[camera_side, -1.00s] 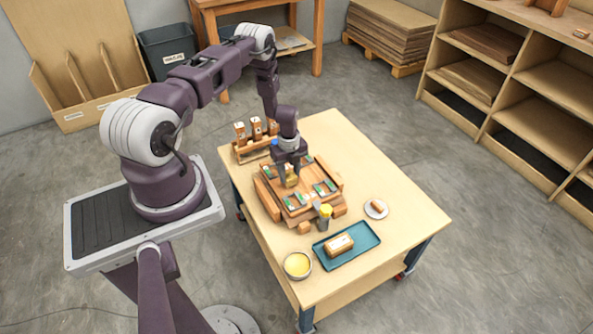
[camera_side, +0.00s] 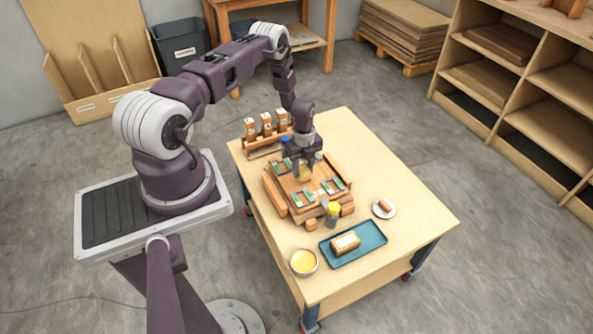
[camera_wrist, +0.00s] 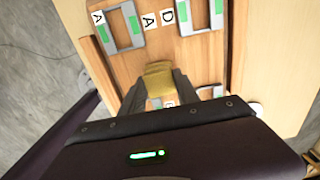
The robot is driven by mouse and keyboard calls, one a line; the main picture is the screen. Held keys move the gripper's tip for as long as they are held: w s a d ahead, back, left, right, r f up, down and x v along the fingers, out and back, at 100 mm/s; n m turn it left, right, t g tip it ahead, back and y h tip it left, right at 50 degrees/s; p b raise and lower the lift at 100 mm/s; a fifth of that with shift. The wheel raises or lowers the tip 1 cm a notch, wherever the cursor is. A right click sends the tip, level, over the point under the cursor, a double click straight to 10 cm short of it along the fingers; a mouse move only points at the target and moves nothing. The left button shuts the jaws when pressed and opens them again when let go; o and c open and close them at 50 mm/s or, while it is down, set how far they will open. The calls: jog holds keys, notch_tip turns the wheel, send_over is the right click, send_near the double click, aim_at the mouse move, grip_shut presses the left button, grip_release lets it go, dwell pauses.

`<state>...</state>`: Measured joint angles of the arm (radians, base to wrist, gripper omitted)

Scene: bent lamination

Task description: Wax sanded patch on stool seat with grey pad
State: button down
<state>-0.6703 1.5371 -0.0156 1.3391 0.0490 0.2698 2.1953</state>
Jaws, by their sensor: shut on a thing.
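The stool seat (camera_side: 312,184) is a wooden panel held in a wooden fixture on the table; it also fills the top of the wrist view (camera_wrist: 185,58). Grey frames with green marks (camera_wrist: 122,28) lie on it, beside white letter labels. My gripper (camera_side: 304,173) is over the seat, pointing down, shut on an olive-yellow block (camera_wrist: 158,82). The block's underside is hidden, so I cannot tell whether it touches the wood. I see no clearly grey pad, and I cannot make out the sanded patch.
A yellow-topped bottle (camera_side: 333,212) stands by the fixture's front. A bowl of yellow stuff (camera_side: 304,262), a teal tray (camera_side: 372,240) with a block (camera_side: 345,242), and a white saucer (camera_side: 389,213) are nearer. The table's right side is clear.

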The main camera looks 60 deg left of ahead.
jog(key=shift+w, duration=3.5)
jog(key=shift+w+d, duration=0.15)
jog(key=shift+w, duration=0.55)
jog(key=shift+r, duration=0.4)
jog(key=shift+w+a+f, duration=0.1)
jog(key=shift+a+f, duration=0.05)
jog(key=shift+a, duration=0.1)
notch_tip(320, 180, up, 6)
jog(key=shift+a, duration=0.15)
